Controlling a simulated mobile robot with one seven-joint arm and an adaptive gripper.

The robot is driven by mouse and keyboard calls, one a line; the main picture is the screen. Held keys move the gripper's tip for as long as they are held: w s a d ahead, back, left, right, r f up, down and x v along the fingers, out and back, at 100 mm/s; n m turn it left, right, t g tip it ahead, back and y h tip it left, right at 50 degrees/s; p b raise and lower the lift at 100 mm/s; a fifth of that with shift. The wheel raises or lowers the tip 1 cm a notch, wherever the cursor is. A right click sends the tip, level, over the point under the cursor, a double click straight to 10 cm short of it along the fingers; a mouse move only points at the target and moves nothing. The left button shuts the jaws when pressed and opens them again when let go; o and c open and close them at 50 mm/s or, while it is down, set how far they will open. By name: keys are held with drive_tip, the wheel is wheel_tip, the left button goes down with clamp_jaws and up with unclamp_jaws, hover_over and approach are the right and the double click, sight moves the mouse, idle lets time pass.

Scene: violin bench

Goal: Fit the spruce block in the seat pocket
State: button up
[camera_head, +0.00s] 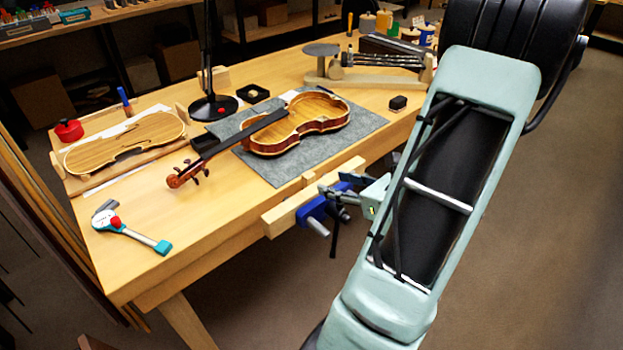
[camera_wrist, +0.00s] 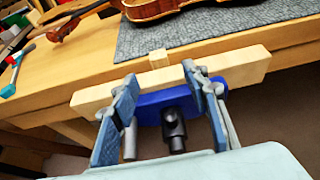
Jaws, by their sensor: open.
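A small pale block (camera_wrist: 159,58), which looks like the spruce block, sits between the bench edge and the long wooden vise jaw. It also shows in the head view (camera_head: 309,178), its top slightly above the jaw. My gripper (camera_wrist: 160,74) is open and empty, its two blue-grey fingers spread on either side of the block's line, nearer to me than it. In the head view my gripper (camera_head: 338,190) is at the vise, partly hidden by my arm. I cannot make out for certain which recess is the seat pocket.
The wooden jaw (camera_head: 283,212) and blue vise body (camera_head: 312,209) stick out from the bench front. A violin (camera_head: 298,125) lies on a grey mat (camera_head: 262,166) behind. A lamp base (camera_head: 213,107), plate on a cradle (camera_head: 125,143) and teal-handled tool (camera_head: 147,238) stand left.

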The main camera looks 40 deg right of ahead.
sight(312, 177)
drive_tip(key=b+x, duration=0.1)
drive_tip(key=x, duration=0.8)
drive_tip(key=shift+w+a, duration=0.15)
drive_tip(key=shift+c, duration=0.3)
drive_tip(key=c, duration=0.9)
